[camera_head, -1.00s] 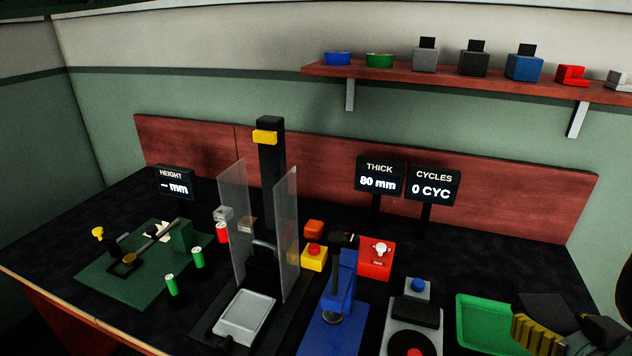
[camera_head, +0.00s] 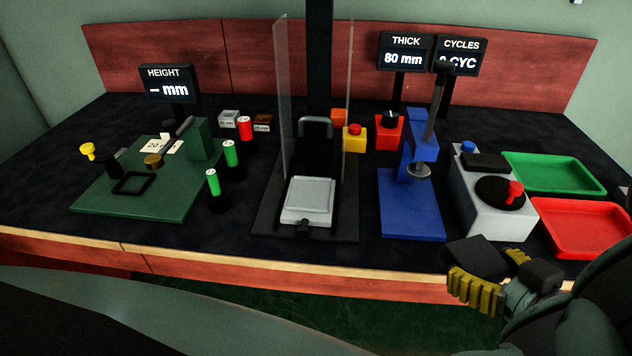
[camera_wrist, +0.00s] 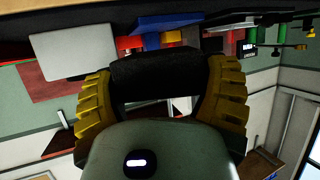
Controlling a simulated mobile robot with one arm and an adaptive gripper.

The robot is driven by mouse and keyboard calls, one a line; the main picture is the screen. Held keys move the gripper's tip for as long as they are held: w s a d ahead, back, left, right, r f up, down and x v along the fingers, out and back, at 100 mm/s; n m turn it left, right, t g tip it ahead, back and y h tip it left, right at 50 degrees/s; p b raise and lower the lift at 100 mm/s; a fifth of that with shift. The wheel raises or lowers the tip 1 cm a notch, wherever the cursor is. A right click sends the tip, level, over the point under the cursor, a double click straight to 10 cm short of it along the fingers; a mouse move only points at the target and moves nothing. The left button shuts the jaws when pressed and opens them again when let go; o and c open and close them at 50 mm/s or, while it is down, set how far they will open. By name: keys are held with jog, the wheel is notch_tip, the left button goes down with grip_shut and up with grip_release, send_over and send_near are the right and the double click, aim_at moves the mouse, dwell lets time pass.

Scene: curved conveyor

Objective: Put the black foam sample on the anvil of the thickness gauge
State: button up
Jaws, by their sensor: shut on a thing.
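The black foam sample (camera_head: 473,256) is held between the yellow fingers of my gripper (camera_head: 496,272), in front of the bench at the lower right of the head view. In the wrist view the foam (camera_wrist: 158,69) spans between both fingers of my gripper (camera_wrist: 158,90). The blue thickness gauge (camera_head: 412,212) stands on the bench, up and left of my gripper, with a lever rising at its top. A round metal disc (camera_head: 419,171) shows below its head; the anvil surface cannot be told apart from it. The THICK display (camera_head: 404,52) reads 80 mm.
A grey machine with a red knob (camera_head: 495,205) stands right of the gauge. Green (camera_head: 555,172) and red (camera_head: 578,227) trays lie further right. A clear-shielded stand (camera_head: 310,200) is left of the gauge.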

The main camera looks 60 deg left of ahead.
aim_at(484, 262)
jog(key=shift+w+a+r+p, duration=0.25)
jog(key=shift+w+a+p, duration=0.1)
jog(key=shift+a, duration=0.8)
jog(key=shift+w+a+f, duration=0.15)
jog(key=shift+a+f, duration=0.15)
jog(key=shift+a, duration=0.05)
jog(key=w+a, duration=0.1)
jog(key=a, duration=0.2)
jog(key=w+a+p, duration=0.1)
jog(key=a, duration=0.3)
jog(key=w+a+p, duration=0.1)
jog(key=a, duration=0.3)
jog(key=shift+w+r, duration=0.15)
jog(key=shift+w, duration=0.15)
jog(key=a, duration=0.1)
jog(key=w+a+p, duration=0.1)
jog(key=a, duration=0.1)
jog(key=shift+f, duration=0.6)
jog(key=shift+s+d+f, duration=0.1)
jog(key=shift+d+f, duration=0.1)
jog(key=shift+f, duration=0.1)
jog(key=shift+f+b, duration=0.15)
jog(key=shift+b, duration=0.25)
